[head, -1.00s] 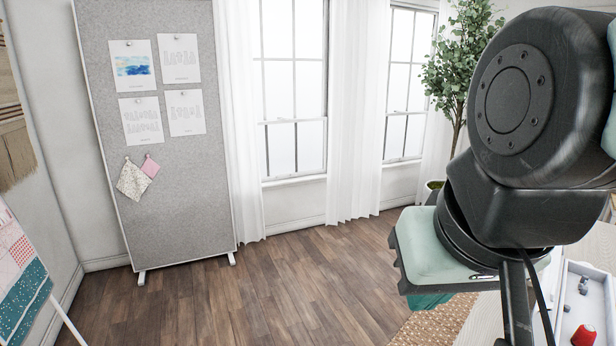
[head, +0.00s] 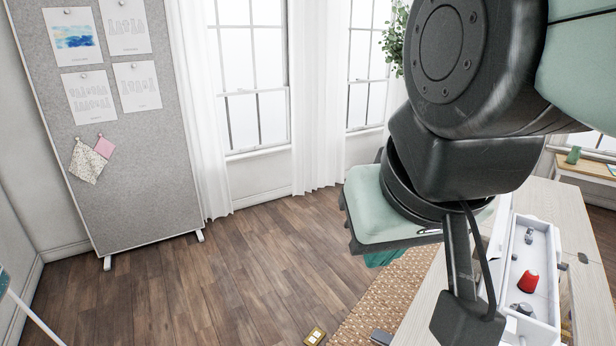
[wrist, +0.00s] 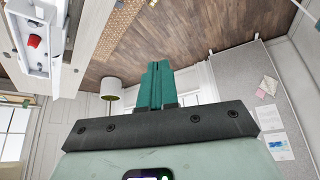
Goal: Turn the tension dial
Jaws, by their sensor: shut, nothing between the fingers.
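I cannot make out a tension dial in either view. My gripper (wrist: 153,68) shows in the wrist view with its teal fingers together and nothing between them. It points over the wooden floor, away from the table. In the head view the mint-green gripper body (head: 385,205) hangs beside the table, with the fingers mostly hidden beneath it.
The pale wooden table (head: 545,200) is at the right, with a white tray (head: 547,260) holding a red spool (head: 528,281) and small grey parts. A woven rug (head: 365,305) lies on the floor. A grey pinboard (head: 150,190) stands at the left.

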